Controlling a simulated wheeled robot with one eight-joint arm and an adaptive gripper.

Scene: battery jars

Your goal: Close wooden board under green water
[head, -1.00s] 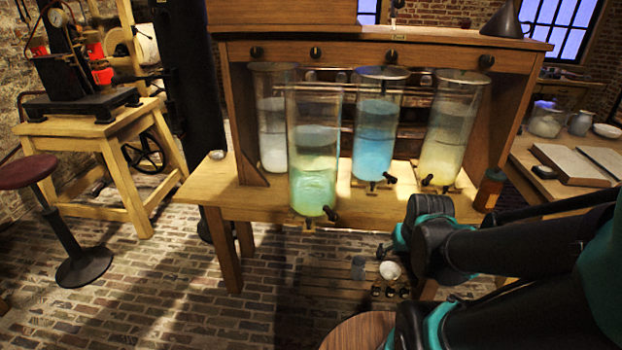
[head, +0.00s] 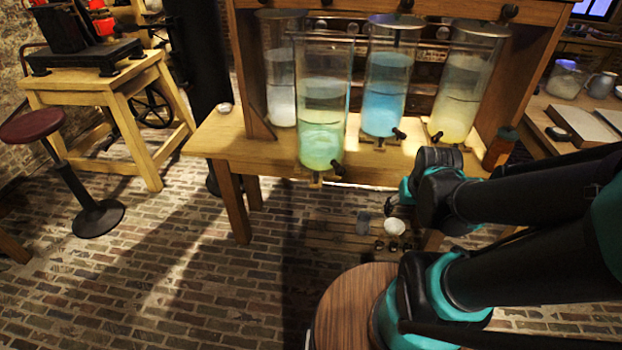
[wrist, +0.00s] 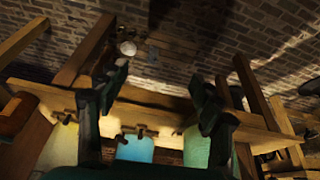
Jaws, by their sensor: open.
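The jar of green water (head: 322,110) stands at the front edge of the wooden bench, with a dark tap low on its right side. A small piece of wooden board (head: 316,180) shows under it, at the bench's front edge. How far it sticks out is hard to tell. In the wrist view the scene is inverted, and the green jar (wrist: 196,146) shows behind my right-hand finger. My gripper (wrist: 158,86) is open and empty, in front of the bench and apart from the jars. In the head view my arm's end is to the right of the green jar and below bench level.
Jars of blue (head: 386,95), yellowish (head: 456,110) and whitish liquid (head: 281,90) stand farther back on the bench (head: 225,145). A small brown bottle (head: 500,148) is at its right end. A low slatted platform with small items lies below.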

